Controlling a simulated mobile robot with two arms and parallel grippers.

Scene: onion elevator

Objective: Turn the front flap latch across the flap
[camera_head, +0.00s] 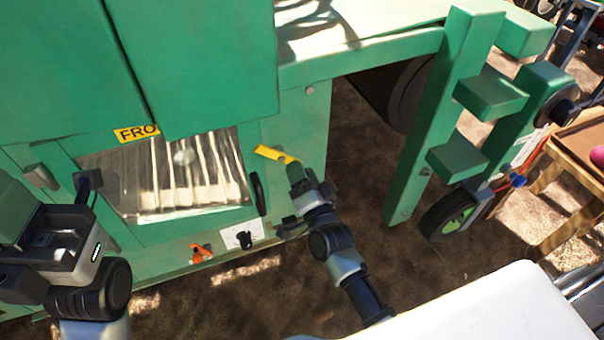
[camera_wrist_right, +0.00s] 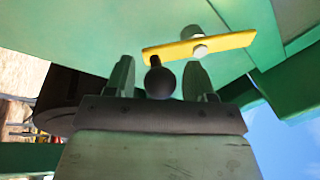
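The front flap (camera_head: 150,205) looks like a clear panel with pale slats visible through it, below a yellow label (camera_head: 136,132) reading "FRO". The yellow latch (camera_head: 268,152) is on the green frame to the right of the flap, off the panel. My left gripper (camera_head: 64,180) is open at the flap's left side.
An orange knob (camera_head: 201,253) and a black dial on a white plate (camera_head: 243,238) sit below the flap. A black oval handle (camera_head: 258,193) is right of it. Green steps (camera_head: 457,158) and a wheel (camera_head: 455,213) stand to the right.

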